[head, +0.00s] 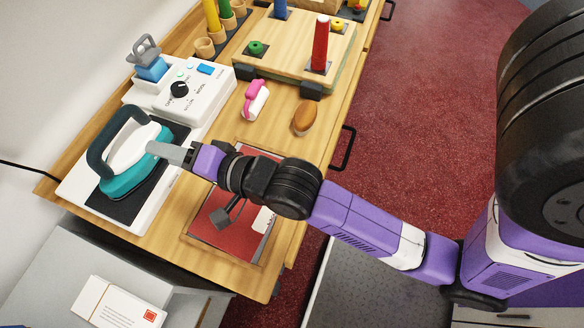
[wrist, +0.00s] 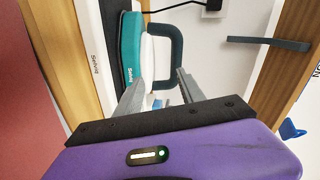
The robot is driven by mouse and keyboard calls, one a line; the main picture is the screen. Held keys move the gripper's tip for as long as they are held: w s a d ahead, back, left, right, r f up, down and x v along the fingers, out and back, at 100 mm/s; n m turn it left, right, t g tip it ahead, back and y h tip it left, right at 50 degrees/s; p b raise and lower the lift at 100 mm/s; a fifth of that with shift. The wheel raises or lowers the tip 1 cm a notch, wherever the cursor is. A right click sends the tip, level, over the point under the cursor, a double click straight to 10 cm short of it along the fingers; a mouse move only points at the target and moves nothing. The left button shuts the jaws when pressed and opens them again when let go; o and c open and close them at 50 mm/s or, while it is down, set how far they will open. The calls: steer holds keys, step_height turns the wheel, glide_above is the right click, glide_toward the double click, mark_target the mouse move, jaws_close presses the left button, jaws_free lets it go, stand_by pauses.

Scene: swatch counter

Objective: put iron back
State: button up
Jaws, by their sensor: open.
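The iron (head: 128,165), teal and white with a dark looped handle (head: 98,140), rests on the black pad of a white base (head: 75,190) at the left end of the counter. My gripper (head: 160,150) is at the iron's right side, its fingers pointing at it. In the wrist view the iron (wrist: 131,45) is ahead, and its handle (wrist: 178,60) lies beyond the tips of my gripper (wrist: 158,88). The fingers are apart with nothing held. Whether a finger touches the iron cannot be told.
A white control box (head: 190,92) with a black knob stands behind the iron. A red-covered book or folder (head: 222,238) lies under my arm. A pink-and-white item (head: 256,100) and a brown oval item (head: 305,118) lie nearby. A wooden peg board (head: 295,45) stands farther back.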

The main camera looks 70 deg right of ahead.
steer(key=s+f+n, duration=0.1)
steer(key=s+n, duration=0.1)
steer(key=s, duration=0.2)
steer(key=s+f+n, duration=0.2)
steer(key=s, duration=0.3)
steer(key=s+f+n, duration=0.1)
steer(key=s+n, duration=0.2)
steer(key=s, duration=0.2)
steer(key=shift+f+g, duration=0.25)
steer(key=shift+g, duration=0.05)
steer(key=s+r+n, duration=0.2)
steer(key=s+n, duration=0.6)
steer(key=s, duration=0.5)
steer(key=shift+s+r, duration=0.15)
